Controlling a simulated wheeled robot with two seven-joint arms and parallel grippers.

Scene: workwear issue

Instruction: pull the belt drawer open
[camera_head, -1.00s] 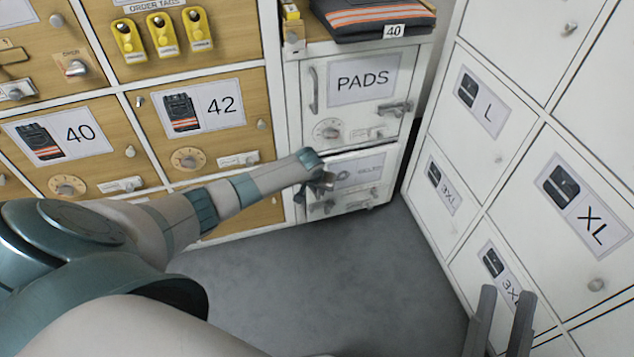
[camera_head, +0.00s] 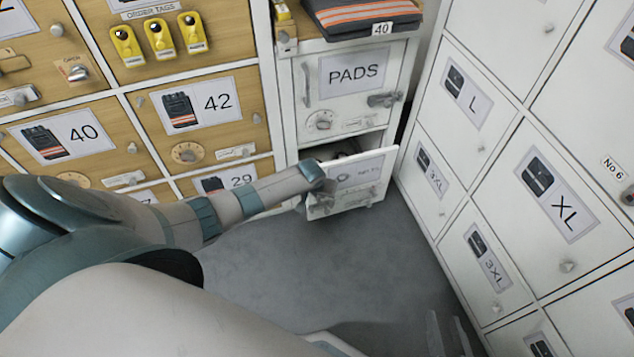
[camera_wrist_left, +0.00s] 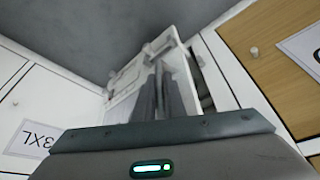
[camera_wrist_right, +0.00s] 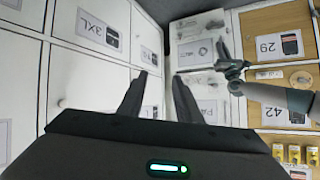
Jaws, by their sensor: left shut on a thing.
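The belt drawer (camera_head: 364,178) is the lower white drawer below the PADS door. It stands partly open, its front tilted in the picture and its dark inside showing above the front edge. My left gripper (camera_head: 322,197) is at the left part of the drawer front, shut on its handle; the handle itself is mostly hidden by the fingers. In the left wrist view the fingers (camera_wrist_left: 160,75) reach to the white drawer front (camera_wrist_left: 126,100). My right gripper (camera_head: 447,320) is low in the head view, away from the drawer. In the right wrist view its fingers (camera_wrist_right: 159,80) are apart and empty.
The PADS door (camera_head: 352,80) is shut above, with folded dark workwear (camera_head: 365,18) on top. White lockers (camera_head: 550,200) stand close on the right. Wooden lockers (camera_head: 215,140) with yellow tags (camera_head: 158,38) are on the left. The grey floor (camera_head: 300,270) in front is clear.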

